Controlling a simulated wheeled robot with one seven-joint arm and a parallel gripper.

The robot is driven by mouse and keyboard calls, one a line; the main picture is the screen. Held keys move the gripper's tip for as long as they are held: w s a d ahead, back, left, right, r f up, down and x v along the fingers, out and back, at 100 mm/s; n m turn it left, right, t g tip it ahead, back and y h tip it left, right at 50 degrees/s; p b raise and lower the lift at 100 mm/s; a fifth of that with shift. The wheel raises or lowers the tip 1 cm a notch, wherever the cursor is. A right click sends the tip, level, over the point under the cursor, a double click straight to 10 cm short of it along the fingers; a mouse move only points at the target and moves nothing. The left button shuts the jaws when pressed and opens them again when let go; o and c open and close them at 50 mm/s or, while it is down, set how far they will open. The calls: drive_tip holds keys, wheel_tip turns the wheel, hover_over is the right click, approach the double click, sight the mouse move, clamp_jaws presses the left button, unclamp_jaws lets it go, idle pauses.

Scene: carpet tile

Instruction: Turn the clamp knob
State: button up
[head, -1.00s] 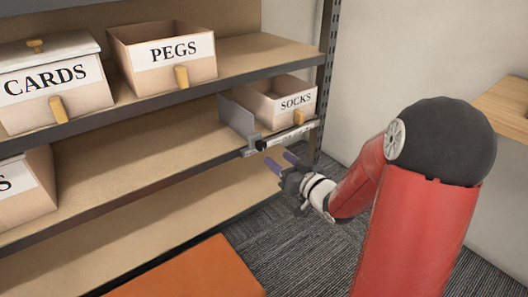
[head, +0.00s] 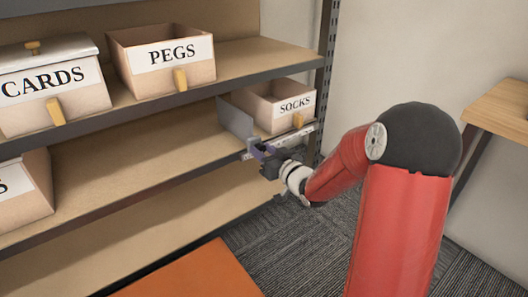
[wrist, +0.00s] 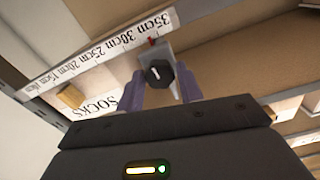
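The clamp knob (wrist: 158,73) is black and faceted with a white mark on its face. It sits on a grey clamp (wrist: 178,85) at the shelf's front edge, below a grey upright divider plate (head: 236,118). My gripper (wrist: 161,88) has its two purple fingers spread, one on each side of the knob in the wrist view. I cannot tell whether they touch it. In the head view my gripper (head: 260,152) is at the shelf edge and hides the knob.
A white centimetre scale (wrist: 100,50) runs along the shelf edge, with a red pointer (wrist: 152,41) by the clamp. The SOCKS bin (head: 282,106) stands right of the divider. The PEGS bin (head: 165,60) and CARDS box (head: 50,85) are above.

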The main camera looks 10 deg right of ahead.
drive_tip(key=c, duration=0.6)
drive_tip(key=shift+o, duration=0.2)
drive_tip(key=shift+n+b, duration=0.3)
drive_tip(key=shift+n, duration=0.1)
drive_tip(key=shift+n+b, duration=0.35)
drive_tip(key=shift+n, duration=0.65)
drive_tip(key=n, duration=1.6)
drive_tip(key=shift+f, duration=0.1)
drive_tip(key=shift+n, duration=0.3)
